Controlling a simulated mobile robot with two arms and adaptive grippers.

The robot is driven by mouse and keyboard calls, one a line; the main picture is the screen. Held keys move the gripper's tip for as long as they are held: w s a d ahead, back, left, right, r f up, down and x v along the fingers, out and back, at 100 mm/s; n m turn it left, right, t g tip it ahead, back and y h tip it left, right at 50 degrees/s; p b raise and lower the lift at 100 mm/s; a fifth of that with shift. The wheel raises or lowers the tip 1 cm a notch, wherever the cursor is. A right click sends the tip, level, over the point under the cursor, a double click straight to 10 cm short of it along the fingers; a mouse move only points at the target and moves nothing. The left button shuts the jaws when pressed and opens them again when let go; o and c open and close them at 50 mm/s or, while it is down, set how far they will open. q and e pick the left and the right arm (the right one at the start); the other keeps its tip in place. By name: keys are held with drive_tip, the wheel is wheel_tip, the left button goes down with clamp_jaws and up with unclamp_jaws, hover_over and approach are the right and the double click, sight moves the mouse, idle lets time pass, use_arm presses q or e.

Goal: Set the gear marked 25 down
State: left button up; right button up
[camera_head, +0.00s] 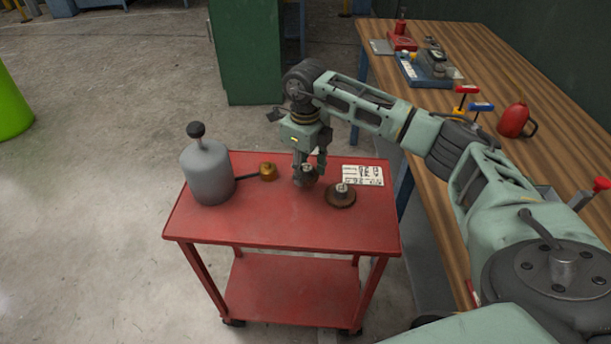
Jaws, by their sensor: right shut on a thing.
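My right gripper (308,172) is over the middle of the red cart (270,233), pointing down and shut on a small dark gear (305,181). The number on the gear is too small to read. I cannot tell whether the gear touches the cart top or hangs just above it. A wider brown gear (341,198) with a grey hub lies on the cart just right of the gripper; its mark is also unreadable. My left gripper is not in view.
A grey canister (207,172) stands at the cart's left, beside a brass piece with a dark handle (267,171). A printed card (363,175) lies at the back right. The cart's front strip is clear. A wooden bench (500,110) with tools and a red oil can (513,121) stands right.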

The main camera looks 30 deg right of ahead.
sight(305, 187)
wheel_tip(305, 187, down, 2)
drive_tip(key=shift+s+f, duration=0.1)
drive_tip(key=shift+f, duration=0.15)
drive_tip(key=shift+f+p, duration=0.3)
drive_tip(key=shift+f, duration=0.1)
drive_tip(key=shift+f, duration=0.1)
drive_tip(key=o, duration=1.1)
drive_tip(key=shift+o, duration=0.2)
